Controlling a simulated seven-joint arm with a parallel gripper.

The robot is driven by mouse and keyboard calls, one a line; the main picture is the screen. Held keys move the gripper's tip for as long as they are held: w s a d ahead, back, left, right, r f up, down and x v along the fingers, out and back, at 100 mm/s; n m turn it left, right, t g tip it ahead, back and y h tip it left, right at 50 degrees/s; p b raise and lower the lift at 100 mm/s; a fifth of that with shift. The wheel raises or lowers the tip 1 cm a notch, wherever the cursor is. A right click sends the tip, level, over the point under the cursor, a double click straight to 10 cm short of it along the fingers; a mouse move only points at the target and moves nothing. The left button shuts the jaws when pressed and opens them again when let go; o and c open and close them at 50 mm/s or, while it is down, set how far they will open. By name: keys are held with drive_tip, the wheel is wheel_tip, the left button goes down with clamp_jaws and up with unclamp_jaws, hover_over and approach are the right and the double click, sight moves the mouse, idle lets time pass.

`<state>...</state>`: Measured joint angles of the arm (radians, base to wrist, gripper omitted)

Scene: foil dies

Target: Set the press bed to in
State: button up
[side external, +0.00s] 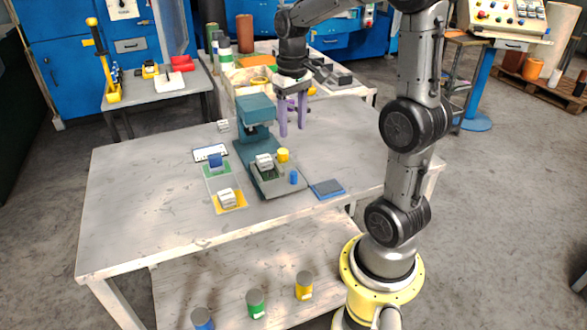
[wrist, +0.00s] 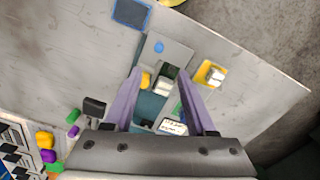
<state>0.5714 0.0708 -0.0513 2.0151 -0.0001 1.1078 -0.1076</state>
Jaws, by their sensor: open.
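The teal press (side external: 255,112) stands on the grey table. Its bed (side external: 285,189) lies forward of the press head, toward the table's front edge. A white block (side external: 264,161) sits on the bed, with a yellow knob (side external: 283,155) beside it and a blue peg (side external: 294,177) near the bed's front. The fingers appear clear of the bed.
Left of the bed, a blue block (side external: 215,160) is on a green pad and a white block (side external: 226,198) on a yellow pad. A flat blue pad (side external: 327,188) lies right of the bed. A white card (side external: 210,152) lies behind the blocks. The table's left side is clear.

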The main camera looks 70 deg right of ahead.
sight(293, 173)
wheel_tip(293, 173, down, 14)
drive_tip(key=shift+s+r, duration=0.1)
idle(0.5)
clamp_jaws()
drive_tip(key=shift+d, duration=0.1)
idle(1.2)
